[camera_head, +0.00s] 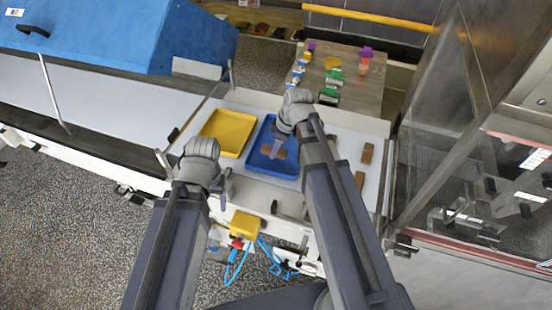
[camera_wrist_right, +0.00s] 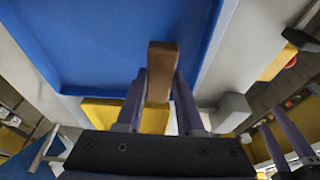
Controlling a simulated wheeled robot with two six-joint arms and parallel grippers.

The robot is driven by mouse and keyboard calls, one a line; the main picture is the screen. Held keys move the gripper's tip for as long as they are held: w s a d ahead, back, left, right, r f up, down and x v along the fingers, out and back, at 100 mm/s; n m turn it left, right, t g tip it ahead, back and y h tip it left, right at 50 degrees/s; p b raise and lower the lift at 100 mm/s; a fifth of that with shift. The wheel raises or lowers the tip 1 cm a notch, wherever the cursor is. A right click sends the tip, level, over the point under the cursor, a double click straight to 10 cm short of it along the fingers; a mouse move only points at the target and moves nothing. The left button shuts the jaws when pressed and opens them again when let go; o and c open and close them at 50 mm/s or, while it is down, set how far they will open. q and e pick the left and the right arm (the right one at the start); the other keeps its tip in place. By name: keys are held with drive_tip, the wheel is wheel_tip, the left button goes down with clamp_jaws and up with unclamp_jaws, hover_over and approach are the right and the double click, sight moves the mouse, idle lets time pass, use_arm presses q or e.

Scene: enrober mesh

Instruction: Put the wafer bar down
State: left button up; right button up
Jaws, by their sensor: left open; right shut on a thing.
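The wafer bar (camera_wrist_right: 161,72) is a brown block held between the two purple fingers of my right gripper (camera_wrist_right: 159,88). In the head view my right gripper (camera_head: 279,146) is over the blue tray (camera_head: 255,159), with brown of the bar (camera_head: 267,149) showing beside the fingers. The blue tray's floor (camera_wrist_right: 100,40) fills much of the wrist view behind the bar. I cannot tell whether the bar touches the tray floor. My left gripper (camera_head: 226,190) is open and empty, in front of the yellow tray (camera_head: 229,131).
More brown bars (camera_head: 367,153) lie on the white table (camera_head: 345,140) right of the blue tray. A wooden board (camera_head: 362,93) with colourful items stands behind. A mesh conveyor with a clear guard (camera_head: 480,200) is at the right. A blue machine cover (camera_head: 120,35) is at the left.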

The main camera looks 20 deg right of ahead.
drive_tip(key=shift+f+b, duration=1.95)
drive_tip(key=shift+b, duration=0.05)
drive_tip(key=shift+r, duration=0.15)
drive_tip(key=o, duration=0.5)
drive_tip(key=shift+f, duration=0.2)
drive_tip(key=o, duration=0.5)
drive_tip(key=shift+r, duration=0.1)
